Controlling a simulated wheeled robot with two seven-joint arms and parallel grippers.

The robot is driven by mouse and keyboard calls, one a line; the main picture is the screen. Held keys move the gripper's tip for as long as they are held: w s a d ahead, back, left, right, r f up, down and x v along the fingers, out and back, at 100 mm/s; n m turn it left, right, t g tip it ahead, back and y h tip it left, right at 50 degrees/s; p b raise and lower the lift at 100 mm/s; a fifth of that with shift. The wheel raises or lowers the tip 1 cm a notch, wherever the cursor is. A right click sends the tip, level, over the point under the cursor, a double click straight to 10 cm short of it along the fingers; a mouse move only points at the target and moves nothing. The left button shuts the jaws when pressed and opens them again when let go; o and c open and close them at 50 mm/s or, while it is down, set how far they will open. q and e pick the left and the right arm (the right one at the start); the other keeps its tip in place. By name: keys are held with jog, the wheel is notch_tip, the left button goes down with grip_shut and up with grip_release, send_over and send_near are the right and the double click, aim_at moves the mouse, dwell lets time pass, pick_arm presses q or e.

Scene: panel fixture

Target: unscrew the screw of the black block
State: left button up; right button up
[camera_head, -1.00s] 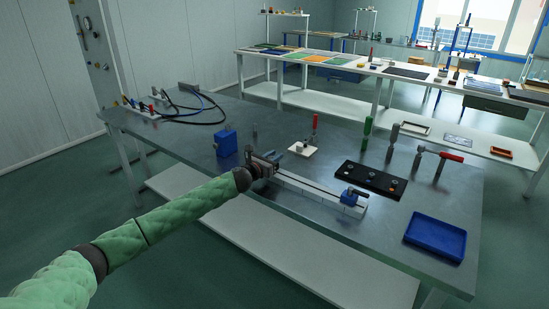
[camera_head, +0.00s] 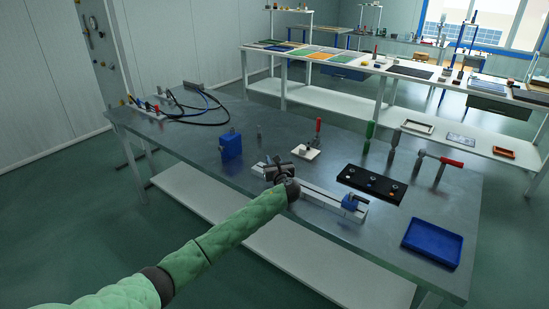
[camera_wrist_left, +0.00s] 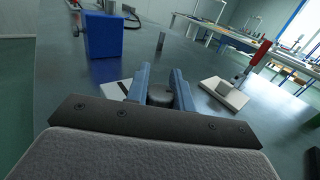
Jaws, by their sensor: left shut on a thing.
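My left gripper (camera_head: 278,168) is over the left end of a white rail (camera_head: 318,194) on the grey table. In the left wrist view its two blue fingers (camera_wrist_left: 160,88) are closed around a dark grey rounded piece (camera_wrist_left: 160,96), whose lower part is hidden. I cannot tell whether this piece is a screw or whether it belongs to a black block. A flat black block (camera_head: 371,184) with several small round pieces on top lies right of the gripper, apart from it. My right gripper is not in view.
A blue box (camera_head: 231,146) stands left of the gripper. A white plate (camera_head: 305,152) and a red-handled tool (camera_head: 318,130) are behind it. A blue clamp (camera_head: 350,202) sits on the rail's right end. A blue tray (camera_head: 433,241) is at the front right.

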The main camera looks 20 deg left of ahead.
pick_arm(q)
jog(key=shift+r+n+g+y, duration=0.1)
jog(key=shift+n+g+y, duration=0.3)
jog(key=shift+n+y, duration=0.15)
jog(key=shift+n+g+y, duration=0.25)
jog(key=shift+g+y, duration=0.05)
jog(key=shift+y, duration=0.15)
jog(key=shift+s+a+n+g+y+p, duration=0.1)
jog(key=shift+n+g+y+p, duration=0.15)
jog(key=shift+n+g+y, duration=0.45)
jog(key=shift+s+a+n+g+y+p, duration=0.1)
jog(key=shift+n+g+y+p, duration=0.15)
jog(key=shift+n+g+y, duration=0.45)
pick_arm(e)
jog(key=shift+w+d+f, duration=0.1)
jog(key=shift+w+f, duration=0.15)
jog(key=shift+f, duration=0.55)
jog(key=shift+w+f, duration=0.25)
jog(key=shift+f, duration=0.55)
pick_arm(q)
jog(key=o, duration=1)
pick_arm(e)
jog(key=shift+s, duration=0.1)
